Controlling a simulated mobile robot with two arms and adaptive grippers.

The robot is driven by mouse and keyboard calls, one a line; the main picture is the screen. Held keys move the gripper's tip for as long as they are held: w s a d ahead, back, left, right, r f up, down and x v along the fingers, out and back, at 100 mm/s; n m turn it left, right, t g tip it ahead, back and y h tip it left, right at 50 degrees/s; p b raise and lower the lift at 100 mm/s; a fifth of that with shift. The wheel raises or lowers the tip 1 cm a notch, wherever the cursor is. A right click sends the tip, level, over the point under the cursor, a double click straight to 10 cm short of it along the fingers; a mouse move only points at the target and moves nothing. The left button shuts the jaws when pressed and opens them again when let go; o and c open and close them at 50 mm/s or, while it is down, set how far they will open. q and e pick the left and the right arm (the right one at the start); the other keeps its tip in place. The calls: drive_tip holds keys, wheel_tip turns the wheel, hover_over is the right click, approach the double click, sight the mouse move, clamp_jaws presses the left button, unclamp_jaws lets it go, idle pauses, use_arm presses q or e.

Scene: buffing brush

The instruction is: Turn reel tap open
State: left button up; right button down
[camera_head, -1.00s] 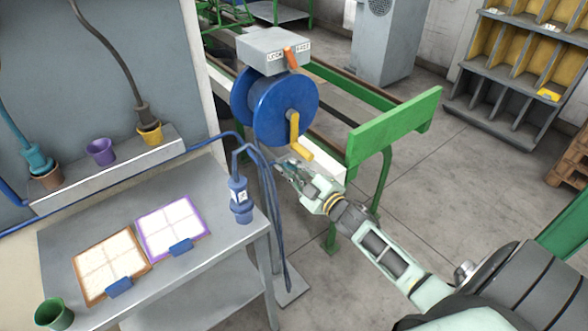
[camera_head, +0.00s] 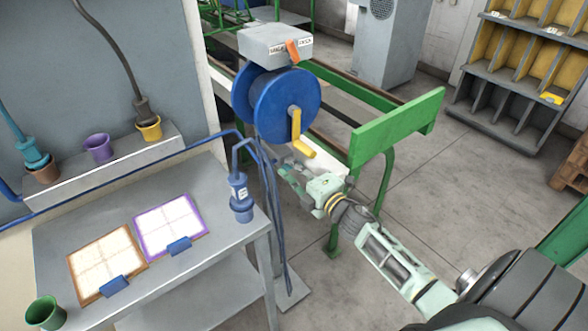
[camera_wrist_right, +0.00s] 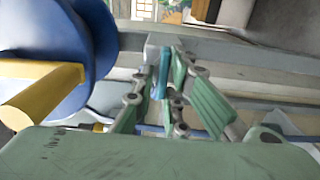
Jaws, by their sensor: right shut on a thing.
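The blue hose reel (camera_head: 262,105) with its yellow crank handle (camera_head: 302,148) stands behind the steel table. My right gripper (camera_head: 284,166) is just below the reel, close to the hanging blue hoses. In the right wrist view, the right gripper's green fingers (camera_wrist_right: 166,75) are shut on a narrow blue piece (camera_wrist_right: 164,72), which looks like the tap's lever. The tap's body is mostly hidden by the gripper, so how far it is turned cannot be told. In that view the reel (camera_wrist_right: 85,35) and yellow handle (camera_wrist_right: 40,92) lie close to the left. My left gripper is out of view.
A grey box (camera_head: 275,42) with an orange lever (camera_head: 292,50) sits above the reel. The steel table (camera_head: 70,235) at left holds two framed panels and a blue fitting (camera_head: 240,198).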

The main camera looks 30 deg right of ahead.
drive_tip(key=shift+s+a+f, duration=0.15)
drive_tip(key=shift+f, duration=0.4)
drive_tip(key=c, duration=1.9)
unclamp_jaws()
drive_tip(key=shift+r, duration=0.1)
drive_tip(key=shift+o, duration=0.2)
drive_tip(key=shift+r, duration=0.15)
drive_tip(key=s+d, duration=0.1)
drive_tip(key=s, duration=1.1)
